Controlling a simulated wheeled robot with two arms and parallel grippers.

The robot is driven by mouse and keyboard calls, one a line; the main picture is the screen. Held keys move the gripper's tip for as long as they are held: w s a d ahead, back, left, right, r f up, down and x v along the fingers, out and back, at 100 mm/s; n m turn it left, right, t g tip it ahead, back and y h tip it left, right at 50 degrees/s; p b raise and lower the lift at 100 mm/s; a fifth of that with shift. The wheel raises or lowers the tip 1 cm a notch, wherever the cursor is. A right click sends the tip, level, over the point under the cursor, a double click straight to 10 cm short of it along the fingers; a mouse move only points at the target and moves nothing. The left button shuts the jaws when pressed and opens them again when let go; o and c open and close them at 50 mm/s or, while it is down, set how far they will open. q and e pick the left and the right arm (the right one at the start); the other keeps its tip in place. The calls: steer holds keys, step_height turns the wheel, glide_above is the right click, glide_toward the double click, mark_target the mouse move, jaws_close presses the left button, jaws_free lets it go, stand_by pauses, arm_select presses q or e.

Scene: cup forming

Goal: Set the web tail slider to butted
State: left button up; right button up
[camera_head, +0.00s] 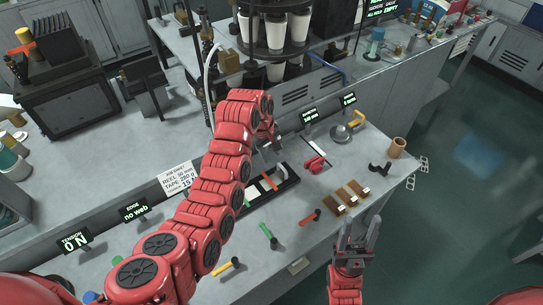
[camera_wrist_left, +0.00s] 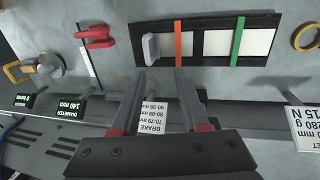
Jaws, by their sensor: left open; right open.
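A black track (camera_head: 290,182) with white windows lies on the bench; in the left wrist view the track (camera_wrist_left: 220,66) carries an orange strip (camera_wrist_left: 178,42) and a green strip (camera_wrist_left: 238,42). A pale upright knob (camera_wrist_left: 150,48), which seems to be the web tail slider, stands at the track's left end there, left of the orange strip. My left gripper (camera_wrist_left: 161,78) is open and empty, its fingertips just short of the knob and track. In the head view my left gripper (camera_head: 270,148) is partly hidden behind my arm. My right gripper (camera_head: 358,228) is open and empty at the bench front.
A red knob (camera_head: 314,164) on a white scale sits right of the track. Small brown blocks (camera_head: 352,194), a brown cup (camera_head: 396,147), and green (camera_head: 268,236), orange (camera_head: 310,218) and yellow (camera_head: 228,266) handles are nearby. A brake label (camera_wrist_left: 152,124) shows beneath the left fingers.

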arm_select(q)
step_height(320, 180, up, 12)
steer(key=s+a+p, duration=0.1)
steer(key=a+p, duration=0.1)
steer(key=p, duration=0.7)
steer(key=shift+s, duration=0.25)
steer(key=shift+f, duration=0.1)
stand_by(0.3)
steer(key=shift+b, duration=0.35)
step_height(320, 180, up, 17)
steer(key=s+a+b, duration=0.1)
steer(key=s+a, duration=0.1)
steer(key=shift+a, duration=0.3)
stand_by(0.3)
